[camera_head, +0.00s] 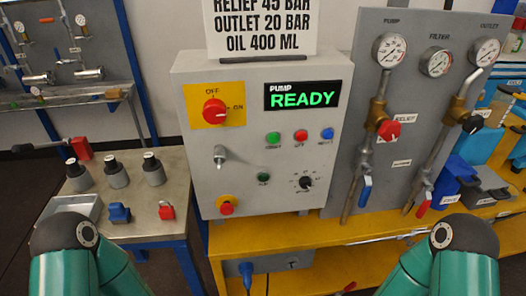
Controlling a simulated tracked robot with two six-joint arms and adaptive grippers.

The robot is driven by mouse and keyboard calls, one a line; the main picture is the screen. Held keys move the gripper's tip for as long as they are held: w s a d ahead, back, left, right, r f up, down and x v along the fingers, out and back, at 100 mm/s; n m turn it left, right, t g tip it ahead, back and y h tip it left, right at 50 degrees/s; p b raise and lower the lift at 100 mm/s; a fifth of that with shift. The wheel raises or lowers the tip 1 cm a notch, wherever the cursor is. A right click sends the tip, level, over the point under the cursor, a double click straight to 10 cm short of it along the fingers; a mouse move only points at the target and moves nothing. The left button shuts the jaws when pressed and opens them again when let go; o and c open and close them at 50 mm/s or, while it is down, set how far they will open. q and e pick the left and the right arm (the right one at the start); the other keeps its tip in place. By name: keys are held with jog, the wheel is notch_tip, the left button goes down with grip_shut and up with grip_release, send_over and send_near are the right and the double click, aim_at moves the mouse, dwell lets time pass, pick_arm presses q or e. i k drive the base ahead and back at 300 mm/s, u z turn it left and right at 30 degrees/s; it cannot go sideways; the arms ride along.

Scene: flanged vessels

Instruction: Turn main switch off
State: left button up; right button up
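The main switch (214,112) is a red rotary knob on a yellow plate (234,117), at the upper left of the grey control box (255,165). OFF is printed above the knob and ON to its right. The knob's exact pointing direction is too small to tell. Two green links of my arms with dark joints show at the bottom left and bottom right. Neither gripper shows, and nothing touches the switch.
Below the display are green, red and blue buttons (301,136). A toggle, a selector dial (305,183) and a red stop button (226,208) sit lower. A gauge panel (420,110) stands right. A side table (133,200) at left holds dark-topped cylinders and padlocks.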

aim_at(215, 111)
jog(key=z, duration=0.65)
jog(key=k, duration=1.15)
jog(key=z, duration=1.3)
jog(key=i, duration=0.1)
jog(key=u, duration=2.8)
jog(key=i, duration=0.95)
jog(key=z, duration=0.15)
